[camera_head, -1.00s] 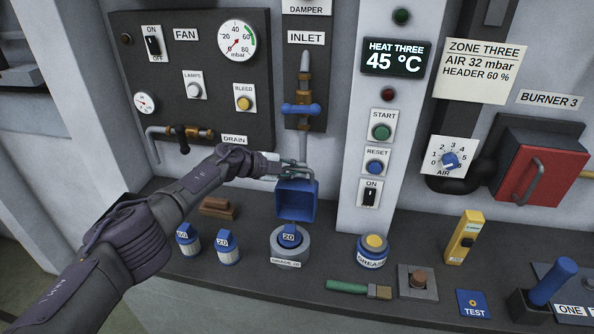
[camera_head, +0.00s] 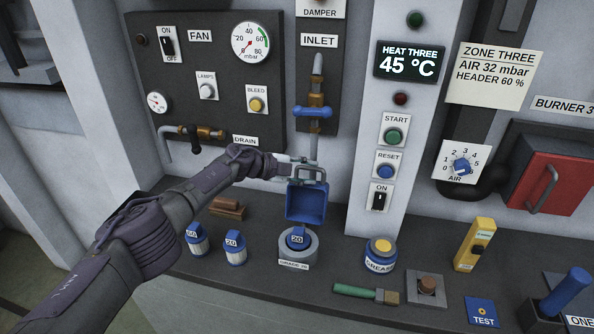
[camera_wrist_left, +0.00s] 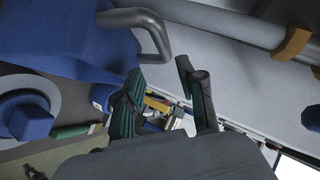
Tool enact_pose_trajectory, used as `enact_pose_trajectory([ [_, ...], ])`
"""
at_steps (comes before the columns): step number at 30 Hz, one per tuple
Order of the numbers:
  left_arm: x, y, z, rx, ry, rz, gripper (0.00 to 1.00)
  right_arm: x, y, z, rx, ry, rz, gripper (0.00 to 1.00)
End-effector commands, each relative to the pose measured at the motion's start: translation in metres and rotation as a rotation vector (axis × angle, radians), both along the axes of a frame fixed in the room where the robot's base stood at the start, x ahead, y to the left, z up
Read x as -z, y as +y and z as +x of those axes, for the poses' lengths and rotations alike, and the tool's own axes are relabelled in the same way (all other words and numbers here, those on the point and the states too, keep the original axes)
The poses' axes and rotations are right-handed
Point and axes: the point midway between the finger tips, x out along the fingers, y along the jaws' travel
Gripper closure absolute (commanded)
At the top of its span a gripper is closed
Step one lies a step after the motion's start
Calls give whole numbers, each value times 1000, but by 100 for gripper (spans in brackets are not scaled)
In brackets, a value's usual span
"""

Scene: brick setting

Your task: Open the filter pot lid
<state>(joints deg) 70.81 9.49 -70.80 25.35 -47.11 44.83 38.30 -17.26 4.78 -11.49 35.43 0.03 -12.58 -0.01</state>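The blue filter pot (camera_head: 306,204) is a square, box-like part below the inlet pipe, with a grey metal handle (camera_head: 322,173) at its top. I cannot tell where lid and body part, or how far the lid is open. In the left wrist view the blue part (camera_wrist_left: 65,45) fills the upper left, and the bent handle (camera_wrist_left: 150,22) sticks out from it. My left gripper (camera_head: 303,164) is at the handle in the head view. In the wrist view its fingers (camera_wrist_left: 165,95) are spread apart, with the handle just beyond them, not clearly between them. My right gripper is not in view.
A grey holder (camera_head: 314,250) with a blue-topped 20 cartridge stands below the pot. Two cartridges (camera_head: 235,249) and a brown block (camera_head: 227,207) are left of it. A grease tin (camera_head: 380,256) and a green-handled brush (camera_head: 362,292) lie right. The inlet valve (camera_head: 312,112) is above.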

Motion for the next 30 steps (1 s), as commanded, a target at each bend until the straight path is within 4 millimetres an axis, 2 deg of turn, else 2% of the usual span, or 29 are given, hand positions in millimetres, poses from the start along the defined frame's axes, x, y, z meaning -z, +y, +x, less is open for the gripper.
enact_pose_trajectory([
  [9,-12,25,-14,1,-1,2,61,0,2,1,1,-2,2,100],
  [21,-44,82,-48,0,-2,2,61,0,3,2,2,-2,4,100],
  [30,-50,92,-55,2,0,1,61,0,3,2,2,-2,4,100],
])
